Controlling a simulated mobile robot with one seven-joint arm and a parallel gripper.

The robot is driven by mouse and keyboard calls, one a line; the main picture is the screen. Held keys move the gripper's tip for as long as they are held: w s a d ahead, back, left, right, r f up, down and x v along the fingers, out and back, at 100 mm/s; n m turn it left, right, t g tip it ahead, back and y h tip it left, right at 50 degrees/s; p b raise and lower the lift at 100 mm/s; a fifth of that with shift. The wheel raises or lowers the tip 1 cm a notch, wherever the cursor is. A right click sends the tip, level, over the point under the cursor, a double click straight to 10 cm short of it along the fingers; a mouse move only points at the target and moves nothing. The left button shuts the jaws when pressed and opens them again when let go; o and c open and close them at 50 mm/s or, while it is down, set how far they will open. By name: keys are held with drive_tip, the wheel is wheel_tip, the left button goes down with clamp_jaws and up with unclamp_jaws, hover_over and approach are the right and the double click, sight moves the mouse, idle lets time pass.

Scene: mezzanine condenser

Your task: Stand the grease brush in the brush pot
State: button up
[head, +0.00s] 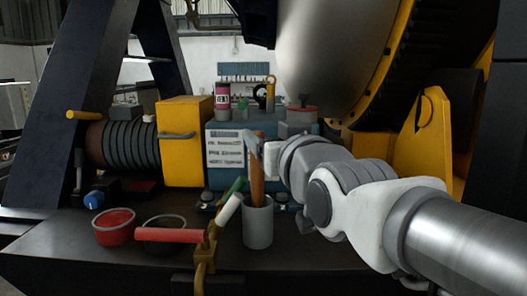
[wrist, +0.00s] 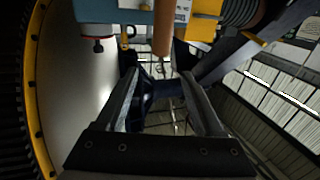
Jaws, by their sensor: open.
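A brush with an orange-brown handle (head: 257,182), taken to be the grease brush, stands nearly upright in the grey brush pot (head: 258,228) in the head view. Its lower end is hidden inside the pot. My gripper (head: 253,150) is at the upper part of the handle, with its jaws open. In the wrist view the brown handle (wrist: 163,28) comes down from the top edge, in line with the gap between the open fingers of my gripper (wrist: 160,75). I cannot tell whether a finger touches it. The pot is not clear in the wrist view.
A brass fitting with a red lever (head: 172,235) is left of the pot, beside a green and white piece (head: 230,208). A red bowl (head: 114,228) and a dark bowl stand farther left. A yellow box (head: 184,140) and a blue case (head: 222,175) are behind.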

drive_tip(key=v, duration=0.7)
drive_tip(key=shift+b, duration=0.35)
idle(0.4)
